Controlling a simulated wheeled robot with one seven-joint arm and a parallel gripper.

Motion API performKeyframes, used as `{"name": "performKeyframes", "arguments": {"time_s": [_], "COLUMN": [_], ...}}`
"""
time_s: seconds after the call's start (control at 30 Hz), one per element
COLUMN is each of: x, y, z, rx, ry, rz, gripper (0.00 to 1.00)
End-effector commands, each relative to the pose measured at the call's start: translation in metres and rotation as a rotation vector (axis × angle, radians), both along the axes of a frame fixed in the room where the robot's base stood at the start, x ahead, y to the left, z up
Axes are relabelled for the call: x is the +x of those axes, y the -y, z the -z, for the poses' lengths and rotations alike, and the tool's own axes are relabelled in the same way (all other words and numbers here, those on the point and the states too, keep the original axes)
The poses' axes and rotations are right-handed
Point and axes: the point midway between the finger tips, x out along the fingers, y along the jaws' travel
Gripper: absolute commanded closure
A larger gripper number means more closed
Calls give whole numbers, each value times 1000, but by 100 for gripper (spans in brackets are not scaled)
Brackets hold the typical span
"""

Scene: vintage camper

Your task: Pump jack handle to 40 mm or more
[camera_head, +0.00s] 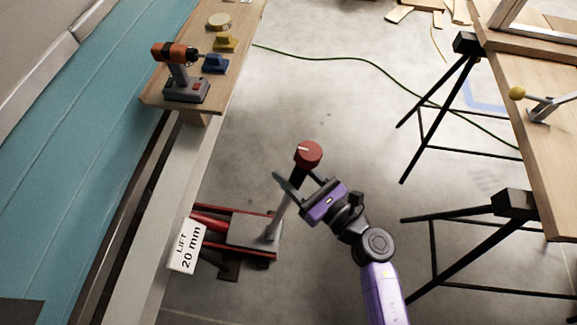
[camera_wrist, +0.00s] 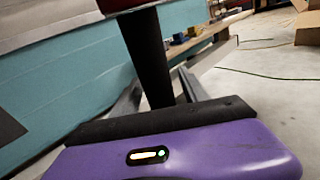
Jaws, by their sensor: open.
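The jack (camera_head: 255,230) stands on the floor, red and grey, partly under the camper's edge. Its handle (camera_head: 283,212) rises at a tilt from the jack to a red knob (camera_head: 308,154) with a white mark. A white sign (camera_head: 187,246) beside the jack reads "LIFT 20 mm". My gripper (camera_head: 294,178) is open, with the dark upper part of the handle between its fingers, just below the knob. In the wrist view the black grip (camera_wrist: 148,55) stands in front of the purple palm between the fingers, and the knob is cut off at the top. I cannot tell whether a finger touches it.
A wooden shelf (camera_head: 232,80) at upper left holds an orange drill (camera_head: 178,55), blue and yellow blocks and a round yellowish item. Black trestle legs (camera_head: 435,210) carry a wooden table (camera_head: 555,170) on the right. A green cable (camera_head: 370,65) crosses the open concrete floor.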

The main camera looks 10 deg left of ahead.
Motion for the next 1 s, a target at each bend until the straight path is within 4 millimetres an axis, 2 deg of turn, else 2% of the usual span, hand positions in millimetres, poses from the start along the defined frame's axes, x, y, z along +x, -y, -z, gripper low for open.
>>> {"name": "performKeyframes", "arguments": {"time_s": [0.13,0.43,0.7,1.0], "x": [7,8,8,8], "y": [-9,-10,-10,-10], "z": [0,1,0,1], "rx": [-1,-1,-1,-1], "ry": [0,-1,-1,-1], "rz": [-2,-1,-1,-1], "gripper": [48,48,100,100]}}
